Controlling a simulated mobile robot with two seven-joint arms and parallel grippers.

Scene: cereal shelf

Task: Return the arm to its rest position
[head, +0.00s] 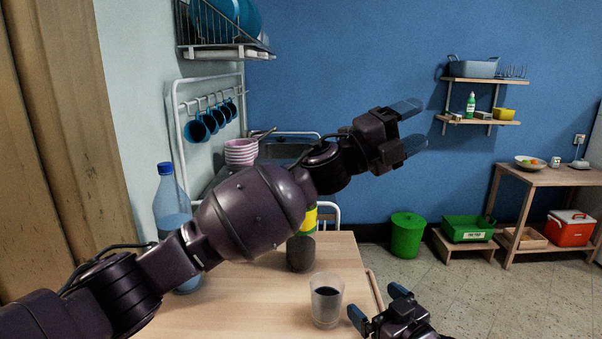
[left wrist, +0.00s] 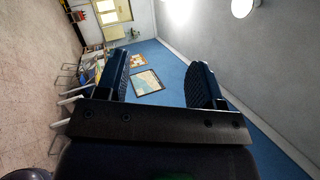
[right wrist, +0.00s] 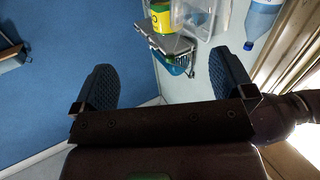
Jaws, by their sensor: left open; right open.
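My left arm comes in from the left across the head view, raised over the table. Its gripper (head: 413,127) is open and empty, in front of the blue wall. The left wrist view shows its two fingers (left wrist: 160,88) apart with nothing between them. My right gripper (head: 375,306) is low at the bottom of the head view, beside the table's right edge. It is open and empty; its fingers (right wrist: 162,88) stand apart in the right wrist view.
The wooden table (head: 240,312) holds a glass with dark liquid (head: 326,302), a blue-capped water bottle (head: 168,196) and a dark rounded object (head: 301,254). A yellow-green item (head: 309,218) is partly hidden behind my left arm. Pink bowls (head: 241,152) stand behind. Free floor lies to the right.

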